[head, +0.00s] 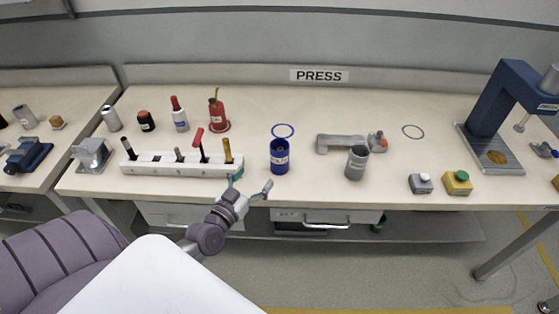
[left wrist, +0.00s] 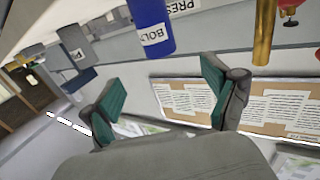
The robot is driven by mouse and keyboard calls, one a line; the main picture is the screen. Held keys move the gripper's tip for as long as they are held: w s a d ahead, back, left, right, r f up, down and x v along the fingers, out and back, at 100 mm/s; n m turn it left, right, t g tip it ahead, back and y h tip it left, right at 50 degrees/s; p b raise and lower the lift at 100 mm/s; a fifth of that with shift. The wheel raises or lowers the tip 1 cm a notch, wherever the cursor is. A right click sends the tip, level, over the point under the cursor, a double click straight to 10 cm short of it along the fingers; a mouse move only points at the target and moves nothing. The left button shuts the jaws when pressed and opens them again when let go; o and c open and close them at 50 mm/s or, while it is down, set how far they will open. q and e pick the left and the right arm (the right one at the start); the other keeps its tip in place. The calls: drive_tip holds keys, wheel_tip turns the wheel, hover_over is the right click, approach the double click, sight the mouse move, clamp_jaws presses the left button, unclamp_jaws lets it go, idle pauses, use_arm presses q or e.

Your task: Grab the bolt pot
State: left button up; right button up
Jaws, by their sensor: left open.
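The bolt pot (head: 280,157) is a dark blue open cylinder with a white label. It stands upright on the bench near the front edge, just in front of a blue ring mark (head: 283,130). My left gripper (head: 251,185) is open and empty at the bench's front edge, below and left of the pot and apart from it. In the left wrist view the blue pot (left wrist: 152,24) shows at the top with "BOLT" on its label. It lies beyond the two teal-padded fingers of the gripper (left wrist: 163,90), not between them. My right gripper is not in view.
A white tool rack (head: 180,168) with upright tools stands just left of the pot. A red oil can (head: 218,115) is behind left. A blue press (head: 497,110) stands far right.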

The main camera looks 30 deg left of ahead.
sight(275, 152)
use_arm(q)
drive_tip(key=w, duration=0.5)
drive_tip(key=w+a, duration=0.1)
drive_tip(key=w, duration=0.2)
drive_tip(key=shift+w+a+r+p, duration=0.1)
drive_tip(key=shift+w+r+p, duration=0.2)
drive_tip(key=shift+p, duration=0.05)
drive_tip(key=w, duration=0.5)
drive_tip(key=shift+w, duration=0.15)
drive_tip(key=shift+c, duration=0.8)
drive_tip(key=c, duration=1.3)
drive_tip(key=shift+c, duration=0.6)
drive_tip(key=shift+r, duration=0.15)
